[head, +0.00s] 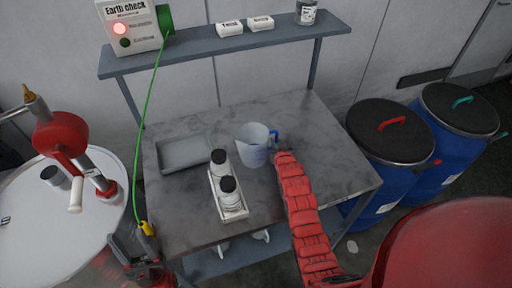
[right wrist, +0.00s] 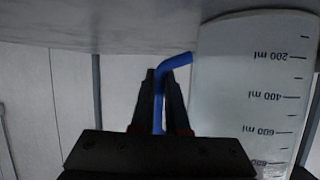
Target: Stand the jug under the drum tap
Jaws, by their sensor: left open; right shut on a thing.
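The translucent jug (head: 253,147) with a blue handle (head: 275,136) is upright at the middle of the grey table; I cannot tell whether its base touches the top. My right gripper (right wrist: 160,80) is shut on the blue handle (right wrist: 178,61), with the jug's graduated wall (right wrist: 250,90) beside it. In the head view my red arm hides most of that gripper. My left gripper (head: 142,262) is open at the table's front left, just below a yellow clamp (head: 147,229). A white drum (head: 60,235) with red fittings (head: 100,185) stands at the left. I cannot clearly make out its tap outlet.
A grey tray (head: 183,153) and a white holder (head: 233,214) with black-capped bottles lie left of the jug. A green cable runs from the earth check box (head: 133,25) to the clamp. Blue drums (head: 375,185) stand at the right. The table's right side is clear.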

